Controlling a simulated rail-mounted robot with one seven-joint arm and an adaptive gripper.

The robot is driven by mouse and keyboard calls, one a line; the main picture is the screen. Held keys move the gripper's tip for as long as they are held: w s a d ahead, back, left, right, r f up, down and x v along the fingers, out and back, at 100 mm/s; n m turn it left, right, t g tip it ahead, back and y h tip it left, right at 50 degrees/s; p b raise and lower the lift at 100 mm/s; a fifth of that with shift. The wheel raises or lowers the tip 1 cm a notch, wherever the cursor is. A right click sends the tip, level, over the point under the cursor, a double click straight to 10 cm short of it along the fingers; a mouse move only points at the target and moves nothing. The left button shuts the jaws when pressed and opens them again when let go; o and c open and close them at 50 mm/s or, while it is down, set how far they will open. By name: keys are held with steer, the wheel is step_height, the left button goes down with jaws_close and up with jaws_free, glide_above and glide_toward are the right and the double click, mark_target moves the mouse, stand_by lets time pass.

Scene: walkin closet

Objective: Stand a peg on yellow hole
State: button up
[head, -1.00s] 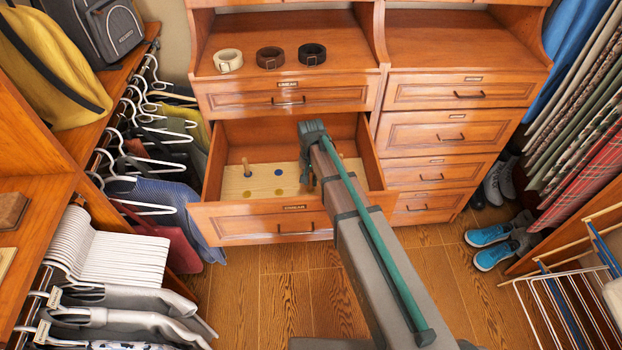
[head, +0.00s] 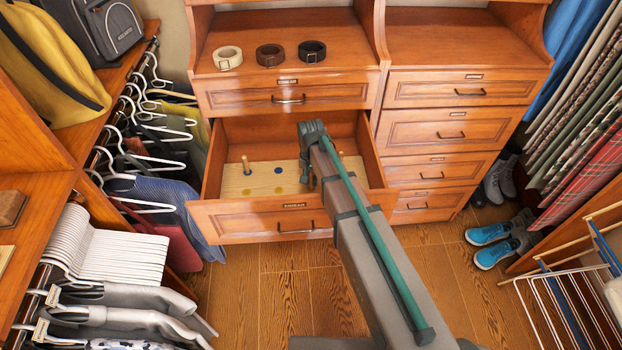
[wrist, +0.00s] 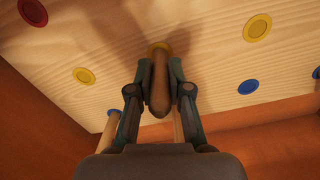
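A pale wooden board (head: 262,181) with coloured holes lies in the open drawer; it also shows in the wrist view (wrist: 205,60). My gripper (wrist: 160,78) is over the board, its fingers closed around a brown peg (wrist: 158,98). The peg's far end meets a yellow hole (wrist: 160,47); how deep it sits I cannot tell. Other yellow holes (wrist: 84,75) and (wrist: 257,27) are empty. A second peg stands at a blue hole (wrist: 113,113), partly hidden by my gripper. In the head view, pegs show at left (head: 246,165) and right (head: 341,158); the held peg is hidden there.
The drawer's front (head: 265,222) and side walls enclose the board closely. Three belts (head: 270,56) lie on the shelf above. Hanging clothes (head: 150,195) crowd the left side. Blue shoes (head: 490,245) stand on the floor at right.

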steer(key=o, duration=0.4)
step_height(320, 180, up, 12)
stand_by(0.6)
stand_by(0.4)
